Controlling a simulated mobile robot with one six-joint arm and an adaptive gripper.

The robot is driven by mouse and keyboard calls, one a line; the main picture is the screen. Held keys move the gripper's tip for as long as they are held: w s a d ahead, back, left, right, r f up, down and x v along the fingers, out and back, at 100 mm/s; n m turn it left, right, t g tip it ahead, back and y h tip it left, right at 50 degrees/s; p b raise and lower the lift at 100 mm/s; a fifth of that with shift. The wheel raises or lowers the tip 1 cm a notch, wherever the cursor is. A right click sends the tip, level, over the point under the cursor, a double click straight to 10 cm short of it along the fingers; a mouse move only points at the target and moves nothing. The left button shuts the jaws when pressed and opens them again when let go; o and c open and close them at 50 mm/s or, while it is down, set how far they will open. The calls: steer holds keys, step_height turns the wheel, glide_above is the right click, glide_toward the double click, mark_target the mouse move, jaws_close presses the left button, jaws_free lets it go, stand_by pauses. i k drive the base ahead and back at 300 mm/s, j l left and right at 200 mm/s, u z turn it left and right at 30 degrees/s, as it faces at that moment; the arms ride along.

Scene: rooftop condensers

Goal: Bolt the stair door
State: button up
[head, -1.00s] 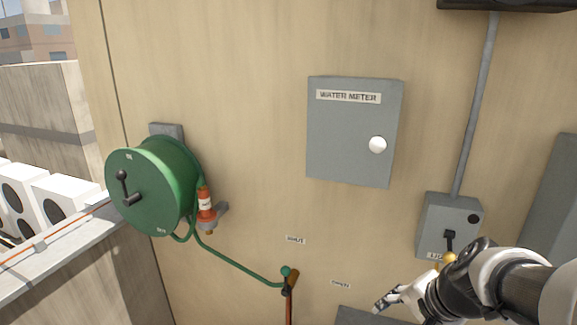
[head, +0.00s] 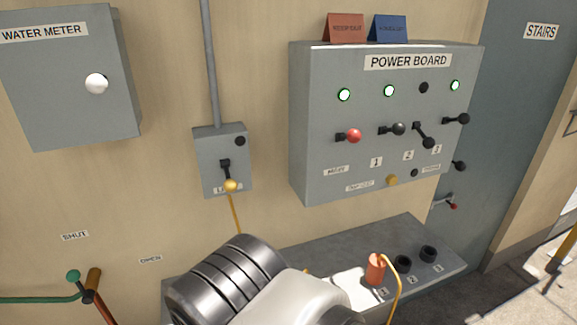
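The stair door is the blue-grey panel (head: 508,130) at the right, under a white STAIRS sign (head: 541,31). It is partly hidden on its left by the power board. A small metal lever with a red tip (head: 446,201) shows low at the door's left side, beside the board's lower right corner. It looks like a bolt, but I cannot tell whether it is drawn or shot. My arm rises from the bottom edge, left of the door and well apart from it. My gripper is not in view.
The power board (head: 330,165) has several levers and lamps. Below it, a grey ledge (head: 300,262) holds an orange plug (head: 376,269) with a yellow cord and black sockets. A lever box (head: 207,150) and water meter box (head: 65,100) are left. Open floor (head: 510,290) lies at lower right.

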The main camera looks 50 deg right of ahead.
mark_target(453, 206)
steer(key=z, duration=3)
steer(key=i+l+u, duration=0.45)
steer(key=i+l, duration=1.45)
steer(key=i, duration=0.05)
